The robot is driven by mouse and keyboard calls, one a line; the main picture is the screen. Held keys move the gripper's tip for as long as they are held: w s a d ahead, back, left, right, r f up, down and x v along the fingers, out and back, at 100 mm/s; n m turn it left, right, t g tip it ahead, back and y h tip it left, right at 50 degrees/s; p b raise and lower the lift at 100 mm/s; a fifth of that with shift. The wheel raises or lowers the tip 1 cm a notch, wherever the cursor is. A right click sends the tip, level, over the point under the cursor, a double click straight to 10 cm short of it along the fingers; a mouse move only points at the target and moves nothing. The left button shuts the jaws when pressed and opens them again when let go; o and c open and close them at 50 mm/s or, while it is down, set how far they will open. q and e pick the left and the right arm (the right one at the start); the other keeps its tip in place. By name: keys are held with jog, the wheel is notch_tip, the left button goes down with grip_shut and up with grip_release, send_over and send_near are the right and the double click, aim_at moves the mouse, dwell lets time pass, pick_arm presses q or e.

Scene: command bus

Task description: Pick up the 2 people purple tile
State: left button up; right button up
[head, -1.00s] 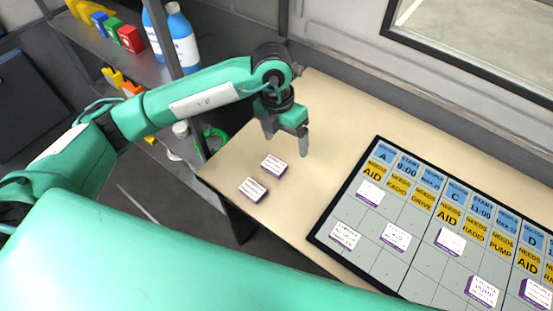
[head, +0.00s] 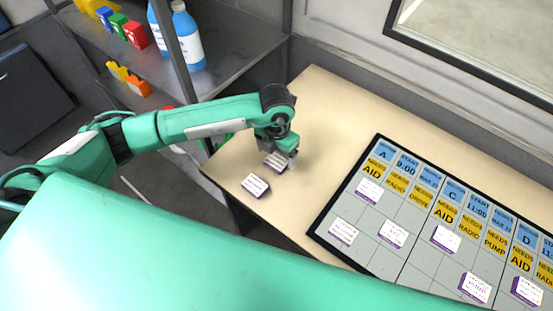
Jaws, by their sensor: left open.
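Two white-topped tiles with purple sides lie on the beige table left of the board. The nearer tile (head: 256,186) lies close to the table's left edge. The farther tile (head: 275,163) lies just beyond it and is partly covered by my left gripper (head: 279,161). My left gripper is open and low, right at the farther tile; I cannot tell whether its fingers touch it. The print on both tiles is too small to read, so I cannot tell which is the 2 people tile. My right gripper is not in view.
A dark-framed board (head: 400,235) with blue and yellow labels and several purple-edged tiles fills the table's right side. A grey shelf (head: 225,62) with blue bottles and coloured blocks stands behind my left arm. The table between gripper and board is clear.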

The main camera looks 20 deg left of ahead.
aim_at(275, 162)
pick_arm(q)
jog(key=shift+f, duration=1.25)
jog(key=c, duration=1.1)
jog(key=shift+r, duration=0.15)
